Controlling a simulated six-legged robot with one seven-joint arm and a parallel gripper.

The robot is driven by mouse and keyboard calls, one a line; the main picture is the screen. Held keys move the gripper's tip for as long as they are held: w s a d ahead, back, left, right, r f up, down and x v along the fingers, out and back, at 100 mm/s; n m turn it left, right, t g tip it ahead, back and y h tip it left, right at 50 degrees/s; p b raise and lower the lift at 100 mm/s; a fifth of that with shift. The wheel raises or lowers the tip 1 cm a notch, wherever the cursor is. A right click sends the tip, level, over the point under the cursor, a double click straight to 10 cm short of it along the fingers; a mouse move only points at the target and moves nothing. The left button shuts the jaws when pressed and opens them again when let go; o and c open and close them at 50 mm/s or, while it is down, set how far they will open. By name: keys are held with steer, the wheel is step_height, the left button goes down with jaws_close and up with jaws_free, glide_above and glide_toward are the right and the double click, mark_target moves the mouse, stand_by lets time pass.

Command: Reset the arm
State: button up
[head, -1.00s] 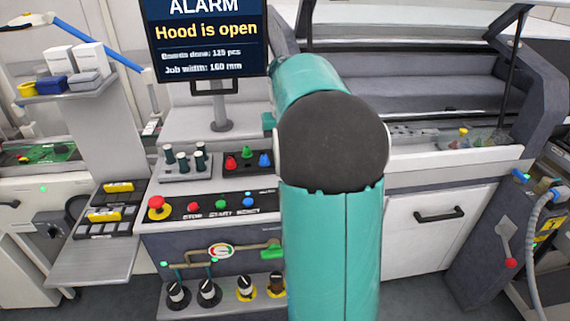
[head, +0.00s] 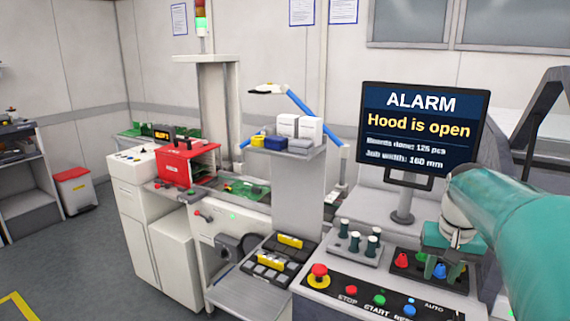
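I cannot see anything held. The monitor (head: 425,130) behind the arm reads "ALARM" and "Hood is open".
The console carries a red mushroom button (head: 319,270), several dark pegs on a grey block (head: 352,249) and coloured knobs. A shelf (head: 285,153) holds small boxes. A red box (head: 187,163) sits on the conveyor. Floor (head: 75,250) is clear at left.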

steer(key=s+a+f+n+t, duration=0.1)
steer(key=s+a+n+t, duration=0.1)
steer(key=s+a, duration=0.5)
steer(key=s+a+f+n+t, duration=0.2)
steer(key=s+a, duration=0.6)
steer(key=a, duration=0.6)
steer(key=shift+n+y, duration=0.3)
steer(key=shift+n, duration=0.2)
steer(key=shift+d, duration=0.1)
